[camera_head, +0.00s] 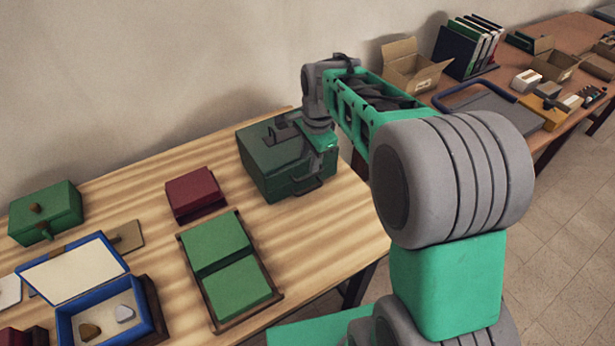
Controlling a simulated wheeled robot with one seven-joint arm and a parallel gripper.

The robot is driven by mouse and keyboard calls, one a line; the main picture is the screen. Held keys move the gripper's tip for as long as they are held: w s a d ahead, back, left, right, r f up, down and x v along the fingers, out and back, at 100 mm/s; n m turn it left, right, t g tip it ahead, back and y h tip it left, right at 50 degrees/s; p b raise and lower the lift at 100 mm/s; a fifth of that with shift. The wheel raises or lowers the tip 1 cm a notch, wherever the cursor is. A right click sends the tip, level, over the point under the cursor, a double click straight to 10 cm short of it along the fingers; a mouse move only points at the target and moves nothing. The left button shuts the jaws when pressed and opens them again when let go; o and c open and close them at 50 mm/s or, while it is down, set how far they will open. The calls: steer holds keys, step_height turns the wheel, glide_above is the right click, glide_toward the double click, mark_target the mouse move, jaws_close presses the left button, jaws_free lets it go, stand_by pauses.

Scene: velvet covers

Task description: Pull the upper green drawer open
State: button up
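A dark green drawer cabinet (262,165) stands at the back right of the striped wooden table. A dark handle (306,187) sticks out low on its front, toward the right. My gripper (320,165) points down at the right part of the cabinet's front, above that low handle. My gripper and wrist cover the upper part of the front, so the upper drawer and its handle are hidden. I cannot tell whether the fingers touch a handle or are open or shut. I see no clear gap of an open drawer.
A dark red box (195,193) and a brown tray (187,262) with two green blocks lie left of the cabinet. A smaller green box (45,212) and an open blue box (142,327) are farther left. A second table (547,60) with cartons stands at right.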

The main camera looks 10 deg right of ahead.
mark_target(307, 177)
steer(key=f, duration=0.4)
steer(key=w+f+p, duration=0.1)
steer(key=f, duration=0.1)
steer(key=shift+a+f, duration=0.15)
steer(key=shift+f, duration=0.25)
steer(key=shift+c, duration=0.5)
jaws_close()
steer(key=shift+w, duration=0.1)
stand_by(0.3)
